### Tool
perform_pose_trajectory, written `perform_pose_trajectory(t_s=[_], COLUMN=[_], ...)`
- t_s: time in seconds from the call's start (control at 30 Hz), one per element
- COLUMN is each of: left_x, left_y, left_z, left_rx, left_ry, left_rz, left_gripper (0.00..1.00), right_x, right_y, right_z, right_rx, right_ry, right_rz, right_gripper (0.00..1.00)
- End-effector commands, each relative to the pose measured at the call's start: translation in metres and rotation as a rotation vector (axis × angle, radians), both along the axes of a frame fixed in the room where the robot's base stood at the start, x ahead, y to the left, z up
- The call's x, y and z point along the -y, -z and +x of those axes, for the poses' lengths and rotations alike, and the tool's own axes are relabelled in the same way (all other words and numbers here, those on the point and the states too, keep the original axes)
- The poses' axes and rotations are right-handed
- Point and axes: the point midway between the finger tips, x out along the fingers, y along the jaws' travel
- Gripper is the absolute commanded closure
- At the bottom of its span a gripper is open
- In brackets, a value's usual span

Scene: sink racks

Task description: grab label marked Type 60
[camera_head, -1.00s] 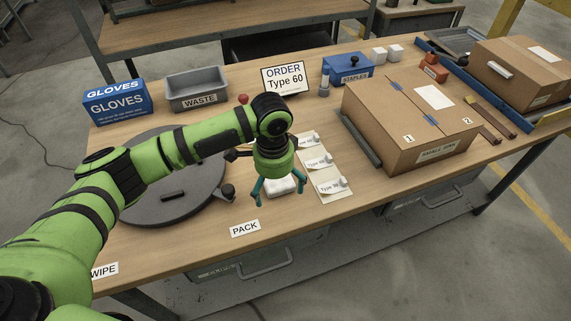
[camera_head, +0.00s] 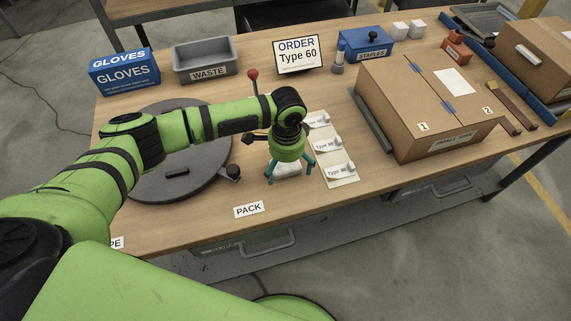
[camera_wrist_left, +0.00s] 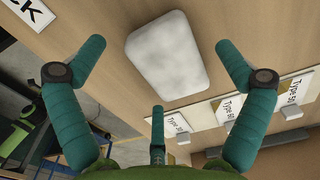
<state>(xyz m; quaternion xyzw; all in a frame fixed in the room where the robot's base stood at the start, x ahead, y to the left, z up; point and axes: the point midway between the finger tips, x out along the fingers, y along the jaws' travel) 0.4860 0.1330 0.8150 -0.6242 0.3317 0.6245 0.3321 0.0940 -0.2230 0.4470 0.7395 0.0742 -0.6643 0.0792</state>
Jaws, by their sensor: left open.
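A strip of three small label cards lies right of my left gripper, the far one (camera_head: 317,122), the middle one (camera_head: 326,145) and the near one (camera_head: 340,172). Each has a printed "Type" number and a small pale tab. My left gripper (camera_head: 290,174) is open and points down over a white padded block (camera_wrist_left: 167,55), beside the strip. Its three teal fingers are spread around the block without closing on it. My right gripper is out of view.
An order sign reading "Type 60" (camera_head: 298,54) stands behind the labels. A large cardboard box (camera_head: 420,95) and a dark bar stand to the right. A round dark turntable (camera_head: 150,185) is at left. Bare wood lies around the PACK tag (camera_head: 248,210).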

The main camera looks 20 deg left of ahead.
Motion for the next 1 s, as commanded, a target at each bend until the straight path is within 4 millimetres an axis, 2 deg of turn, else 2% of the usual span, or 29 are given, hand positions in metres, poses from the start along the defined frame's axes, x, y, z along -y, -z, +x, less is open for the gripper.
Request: perform_pose_trajectory(t_s=[0.07, 0.2, 0.5, 0.7, 0.87, 1.0], left_x=[0.000, 0.000, 0.000, 0.000, 0.001, 0.000], left_y=[0.000, 0.000, 0.000, -0.003, -0.018, -0.043], left_z=[0.000, 0.000, 0.000, 0.000, 0.001, 0.002], left_rx=[0.000, 0.000, -0.001, -0.001, 0.003, 0.005], left_ry=[0.000, 0.000, 0.000, 0.000, 0.000, 0.001], left_rz=[0.000, 0.000, 0.000, 0.000, -0.002, -0.002], left_gripper=[0.00, 0.50, 0.52, 0.53, 0.53, 0.53], right_x=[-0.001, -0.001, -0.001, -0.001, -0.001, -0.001], right_y=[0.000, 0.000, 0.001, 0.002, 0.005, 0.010], right_z=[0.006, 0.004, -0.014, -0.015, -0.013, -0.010], right_rx=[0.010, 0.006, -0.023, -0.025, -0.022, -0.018], right_ry=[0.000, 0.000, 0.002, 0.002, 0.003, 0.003], right_rz=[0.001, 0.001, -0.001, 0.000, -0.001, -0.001], right_gripper=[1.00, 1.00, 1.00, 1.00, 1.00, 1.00])
